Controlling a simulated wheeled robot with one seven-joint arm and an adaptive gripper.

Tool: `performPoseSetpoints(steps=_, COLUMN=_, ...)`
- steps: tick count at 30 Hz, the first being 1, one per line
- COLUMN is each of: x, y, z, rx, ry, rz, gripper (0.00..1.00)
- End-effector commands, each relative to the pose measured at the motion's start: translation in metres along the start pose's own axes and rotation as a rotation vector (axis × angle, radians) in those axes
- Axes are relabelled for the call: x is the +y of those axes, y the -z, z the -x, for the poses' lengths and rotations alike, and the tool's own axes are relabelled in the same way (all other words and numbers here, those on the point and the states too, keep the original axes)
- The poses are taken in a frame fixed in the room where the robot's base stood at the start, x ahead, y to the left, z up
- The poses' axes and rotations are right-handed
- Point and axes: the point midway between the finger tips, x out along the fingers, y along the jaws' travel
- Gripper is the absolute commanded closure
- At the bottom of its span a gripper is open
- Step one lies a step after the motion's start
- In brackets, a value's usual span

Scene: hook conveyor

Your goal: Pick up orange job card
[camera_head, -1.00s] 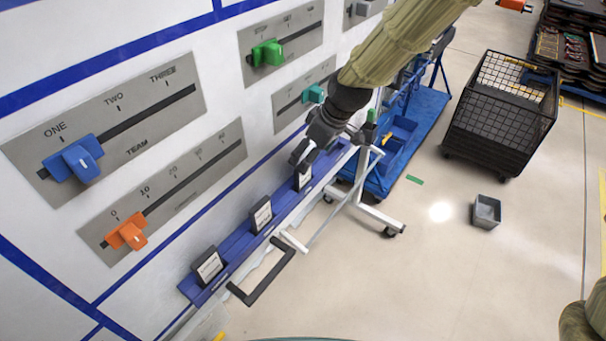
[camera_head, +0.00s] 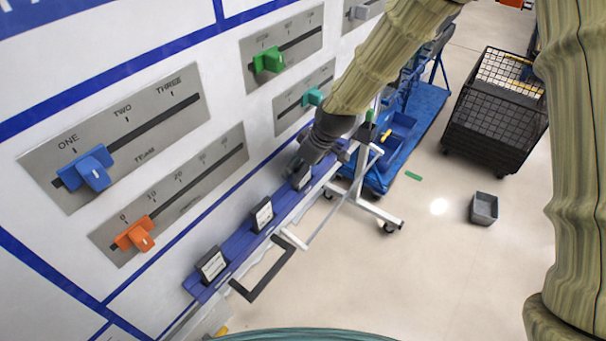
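Several dark job cards with white labels stand on a blue ledge (camera_head: 233,250) along the wall. One card (camera_head: 212,265) is at the near end, a second card (camera_head: 263,215) is in the middle, and a third card (camera_head: 304,180) is farther along. No card shows an orange face from here. My gripper (camera_head: 298,170) is dark and points down at the third card, close to its top. It hides part of that card. Whether the fingers touch the card, or are open or shut, is too small to tell.
The wall holds slider panels with a blue slider (camera_head: 93,172), an orange slider (camera_head: 137,235) and a green slider (camera_head: 268,60). A white-framed cart with a black handle (camera_head: 262,275) stands by the ledge. A grey bin (camera_head: 484,209) and black mesh cart (camera_head: 495,115) stand on open floor.

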Motion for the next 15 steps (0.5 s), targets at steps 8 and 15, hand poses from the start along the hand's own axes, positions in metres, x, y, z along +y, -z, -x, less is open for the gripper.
performPoseSetpoints(steps=8, x=0.0002, y=0.0001, z=-0.0016, rx=0.001, ry=-0.001, rz=0.000, gripper=0.18)
performPoseSetpoints(steps=15, x=0.0002, y=0.0001, z=-0.0014, rx=0.001, ry=-0.001, rz=0.001, gripper=0.60)
